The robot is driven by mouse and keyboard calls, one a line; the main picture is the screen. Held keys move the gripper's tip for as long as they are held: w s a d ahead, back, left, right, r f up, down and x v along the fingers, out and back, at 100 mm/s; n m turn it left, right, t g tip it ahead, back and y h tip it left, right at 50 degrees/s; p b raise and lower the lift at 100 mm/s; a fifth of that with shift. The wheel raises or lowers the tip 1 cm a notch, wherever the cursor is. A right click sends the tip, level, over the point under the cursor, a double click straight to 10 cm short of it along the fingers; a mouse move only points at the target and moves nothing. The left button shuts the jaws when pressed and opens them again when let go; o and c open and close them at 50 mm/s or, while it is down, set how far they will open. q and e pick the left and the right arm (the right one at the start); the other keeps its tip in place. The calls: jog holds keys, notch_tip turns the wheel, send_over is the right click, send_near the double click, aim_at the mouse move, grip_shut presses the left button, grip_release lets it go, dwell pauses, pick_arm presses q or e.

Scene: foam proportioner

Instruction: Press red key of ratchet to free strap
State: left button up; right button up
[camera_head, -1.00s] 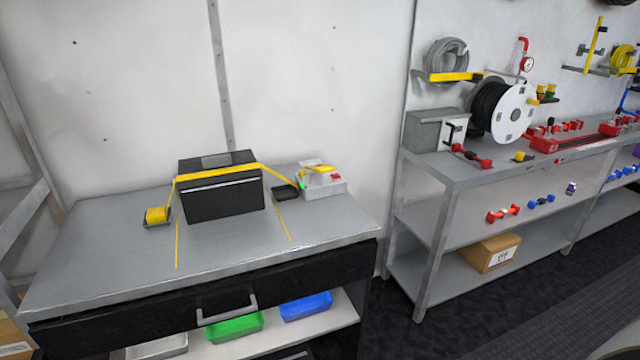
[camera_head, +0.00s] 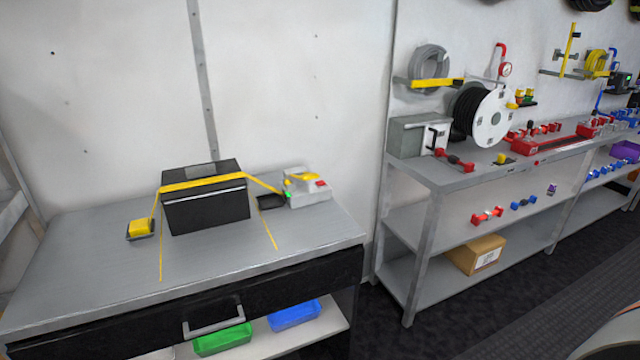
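The ratchet (camera_head: 306,190) is a light grey block with a yellow handle on top, at the right back of the left workbench. Its red key (camera_head: 321,183) shows on its top right, and a small green part is on its left side. The yellow strap (camera_head: 205,185) runs from the ratchet over a black box (camera_head: 207,212) and down to a yellow block (camera_head: 141,228) on the left. The strap looks taut across the box. Neither of my grippers is in view.
The grey workbench top (camera_head: 100,285) is clear in front of the box, with two thin yellow lines on it. A dark flat piece (camera_head: 271,202) lies beside the ratchet. A second bench (camera_head: 450,178) with a hose reel (camera_head: 490,118) stands to the right.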

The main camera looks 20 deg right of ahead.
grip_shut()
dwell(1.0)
